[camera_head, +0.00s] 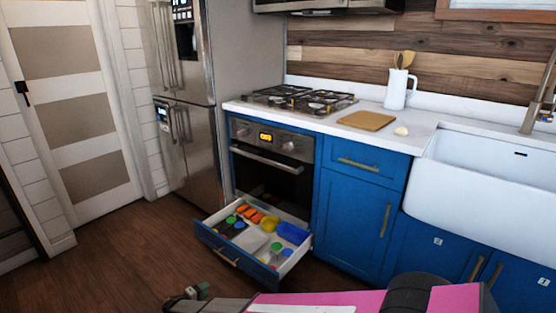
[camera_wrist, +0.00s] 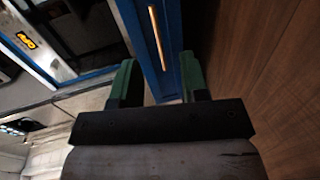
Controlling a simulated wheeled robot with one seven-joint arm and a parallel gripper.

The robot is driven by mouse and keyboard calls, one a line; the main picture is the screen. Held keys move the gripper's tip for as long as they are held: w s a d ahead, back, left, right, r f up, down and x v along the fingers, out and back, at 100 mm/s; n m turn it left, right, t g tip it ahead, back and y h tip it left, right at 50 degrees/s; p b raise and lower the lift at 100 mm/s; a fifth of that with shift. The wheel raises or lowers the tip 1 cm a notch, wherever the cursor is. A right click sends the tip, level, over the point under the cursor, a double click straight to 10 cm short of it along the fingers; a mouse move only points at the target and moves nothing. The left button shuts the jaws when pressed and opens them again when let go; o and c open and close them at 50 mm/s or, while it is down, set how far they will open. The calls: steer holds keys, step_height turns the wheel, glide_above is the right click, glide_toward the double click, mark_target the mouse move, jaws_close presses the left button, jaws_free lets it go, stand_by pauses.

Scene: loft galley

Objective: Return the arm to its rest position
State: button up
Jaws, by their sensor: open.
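My gripper (camera_head: 188,294) shows at the bottom of the head view, at the end of my pink and dark arm. It is in front of the open drawer, low over the wooden floor. In the wrist view its two green fingers (camera_wrist: 156,84) are spread apart with nothing between them. The gripper appears to touch nothing.
An open blue drawer (camera_head: 236,260) holding several colourful items juts out below the oven (camera_head: 270,165). Blue cabinets (camera_head: 352,215) and a white sink (camera_head: 490,185) stand at right. Floor (camera_head: 110,260) at left is clear. A fridge (camera_head: 185,110) stands behind.

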steer(key=w+d+r+m+g, duration=0.25)
steer(key=d+r, duration=0.35)
steer(key=d, duration=0.4)
steer(key=w+d+r+m+g+y, duration=0.1)
steer(key=d+r+g, duration=0.4)
steer(key=d, duration=0.5)
steer(key=w+d+r+m+g, duration=0.1)
steer(key=d+r+m+g, duration=0.15)
steer(key=d+r, duration=0.65)
steer(key=s+d+r+m+g+y, duration=0.1)
steer(key=s+d+r+y, duration=0.3)
steer(key=d+r, duration=0.4)
steer(key=s+d+r+m+g+y, duration=0.1)
steer(key=s+d+r+m+y, duration=0.2)
steer(key=d, duration=1.4)
steer(key=s+r+y, duration=0.1)
steer(key=s+r, duration=0.3)
steer(key=r, duration=0.1)
steer(key=shift+r+y, duration=0.4)
